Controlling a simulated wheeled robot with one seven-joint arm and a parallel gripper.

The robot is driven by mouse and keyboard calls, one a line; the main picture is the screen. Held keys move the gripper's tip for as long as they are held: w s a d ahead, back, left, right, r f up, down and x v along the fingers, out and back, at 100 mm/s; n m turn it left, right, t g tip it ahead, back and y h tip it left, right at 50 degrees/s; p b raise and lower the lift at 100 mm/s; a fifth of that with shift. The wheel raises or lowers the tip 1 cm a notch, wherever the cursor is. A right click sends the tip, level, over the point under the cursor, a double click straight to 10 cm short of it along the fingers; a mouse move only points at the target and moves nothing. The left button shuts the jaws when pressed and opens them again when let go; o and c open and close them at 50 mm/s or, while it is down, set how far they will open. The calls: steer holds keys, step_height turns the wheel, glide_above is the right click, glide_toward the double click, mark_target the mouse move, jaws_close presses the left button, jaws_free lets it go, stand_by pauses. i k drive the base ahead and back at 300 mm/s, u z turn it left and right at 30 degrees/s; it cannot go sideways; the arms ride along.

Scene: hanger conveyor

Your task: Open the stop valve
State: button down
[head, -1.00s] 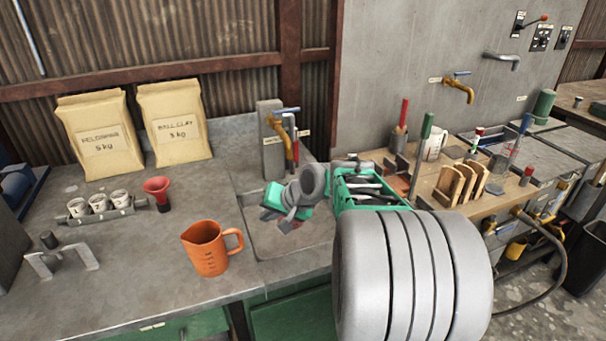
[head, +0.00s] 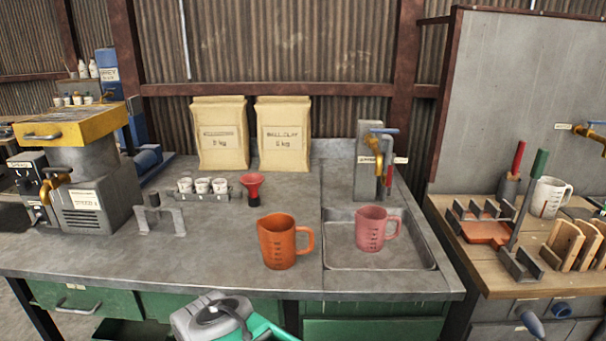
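At the sink a brass tap with a blue lever (head: 381,143) is mounted on a grey upright block (head: 367,165). A red-handled lever (head: 389,174) stands upright beside it, with a small label to its right. The labels are too small to read, so I cannot tell which part is named the stop valve. A second brass tap with a blue lever (head: 590,134) is on the grey wall panel at the far right. A grey and green part of my arm or gripper (head: 225,318) shows at the bottom edge, well in front of and below the sink tap. Its fingers cannot be made out.
A pink jug (head: 371,229) stands in the sink (head: 400,262) below the tap. An orange jug (head: 284,241) stands left of the sink. A red funnel (head: 252,188), small cups and two clay bags (head: 284,136) are further left. A yellow-topped machine (head: 80,125) stands far left.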

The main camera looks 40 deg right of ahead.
mark_target(390, 168)
steer(key=u, duration=0.65)
steer(key=k, duration=0.9)
steer(key=z, duration=0.9)
